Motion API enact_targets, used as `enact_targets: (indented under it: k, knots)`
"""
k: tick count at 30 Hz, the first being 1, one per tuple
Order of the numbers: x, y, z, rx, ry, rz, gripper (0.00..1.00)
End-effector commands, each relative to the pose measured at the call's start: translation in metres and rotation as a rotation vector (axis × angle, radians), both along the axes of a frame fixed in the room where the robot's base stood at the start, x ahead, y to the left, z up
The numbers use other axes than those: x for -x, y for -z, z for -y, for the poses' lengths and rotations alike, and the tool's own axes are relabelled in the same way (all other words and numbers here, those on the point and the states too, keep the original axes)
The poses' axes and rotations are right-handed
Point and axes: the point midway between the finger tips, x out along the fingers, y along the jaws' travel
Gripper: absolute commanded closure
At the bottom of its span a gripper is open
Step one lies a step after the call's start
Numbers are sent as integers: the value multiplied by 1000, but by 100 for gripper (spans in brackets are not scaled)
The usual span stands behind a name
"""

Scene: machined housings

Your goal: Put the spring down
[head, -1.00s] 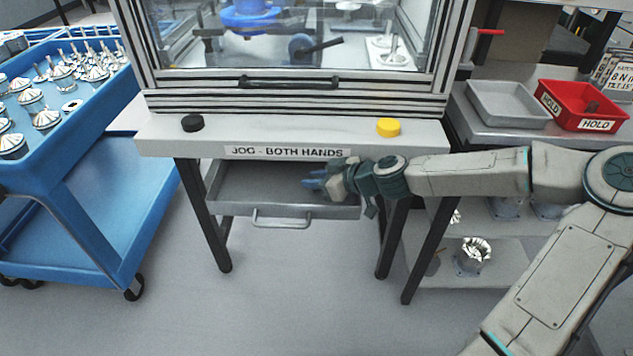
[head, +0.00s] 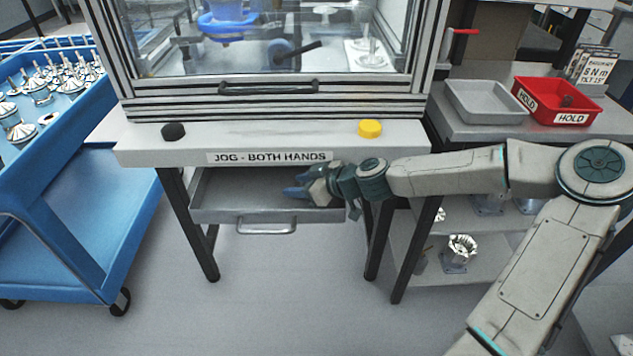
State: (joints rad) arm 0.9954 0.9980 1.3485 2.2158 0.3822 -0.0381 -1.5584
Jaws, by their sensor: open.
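My gripper (head: 292,192) reaches in from the right over the open grey drawer (head: 225,214) under the bench, in the head view. Its blue fingers point left, just above or inside the drawer's right part. The fingers are open, and I see nothing held between them. I cannot make out the spring; the wrist and the drawer's front wall hide part of the drawer's inside. The visible left part of the drawer floor looks bare.
The bench (head: 140,145) above the drawer has a black button (head: 173,131) and a yellow button (head: 370,128). A blue cart (head: 75,150) with metal parts stands left. A grey tray (head: 485,103) and a red HOLD bin (head: 560,100) stand right. Floor in front is clear.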

Motion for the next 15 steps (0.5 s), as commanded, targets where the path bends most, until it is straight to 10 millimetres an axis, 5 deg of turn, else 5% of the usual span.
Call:
enact_targets:
  k: [15]
  knots:
    - [35,-40,60,0,5,2,56]
